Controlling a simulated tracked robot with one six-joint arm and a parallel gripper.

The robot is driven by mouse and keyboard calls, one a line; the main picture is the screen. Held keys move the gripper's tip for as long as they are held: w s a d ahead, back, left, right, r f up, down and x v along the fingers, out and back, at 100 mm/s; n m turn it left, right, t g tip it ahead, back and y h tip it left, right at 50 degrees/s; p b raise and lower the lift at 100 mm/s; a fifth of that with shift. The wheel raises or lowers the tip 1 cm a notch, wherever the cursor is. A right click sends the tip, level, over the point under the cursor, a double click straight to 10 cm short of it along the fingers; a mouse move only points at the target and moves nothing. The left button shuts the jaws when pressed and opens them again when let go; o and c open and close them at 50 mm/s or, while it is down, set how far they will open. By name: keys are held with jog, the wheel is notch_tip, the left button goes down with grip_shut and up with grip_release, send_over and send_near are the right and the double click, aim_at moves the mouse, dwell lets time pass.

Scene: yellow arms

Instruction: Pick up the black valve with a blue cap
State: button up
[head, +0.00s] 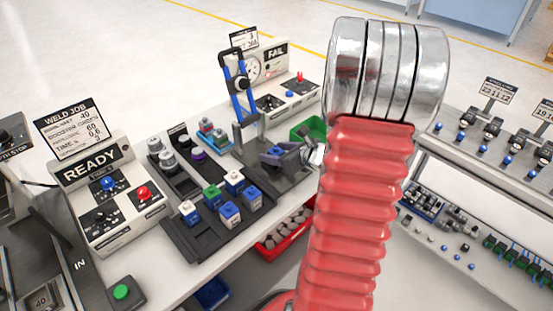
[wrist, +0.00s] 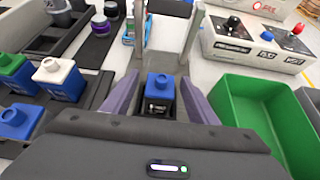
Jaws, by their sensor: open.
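The fingers are open, with a gap visible on each side of the valve. Its lower part is hidden by the gripper body. In the head view, my gripper (head: 283,158) is low over the bench beside the blue-handled fixture, partly hidden by my red arm. A blue cap (head: 274,152) shows at its fingers there.
Several blue valves with white, green or blue caps stand in a dark tray (head: 190,243) to the left. A green bin (wrist: 247,101) is close on the right. The upright fixture (head: 238,90) and a control box (wrist: 258,45) stand beyond.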

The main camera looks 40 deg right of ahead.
dwell(0.5)
jog(key=c, duration=1.3)
jog(key=shift+o, duration=0.2)
jog(key=shift+r, duration=0.1)
jog(key=shift+r, duration=4.95)
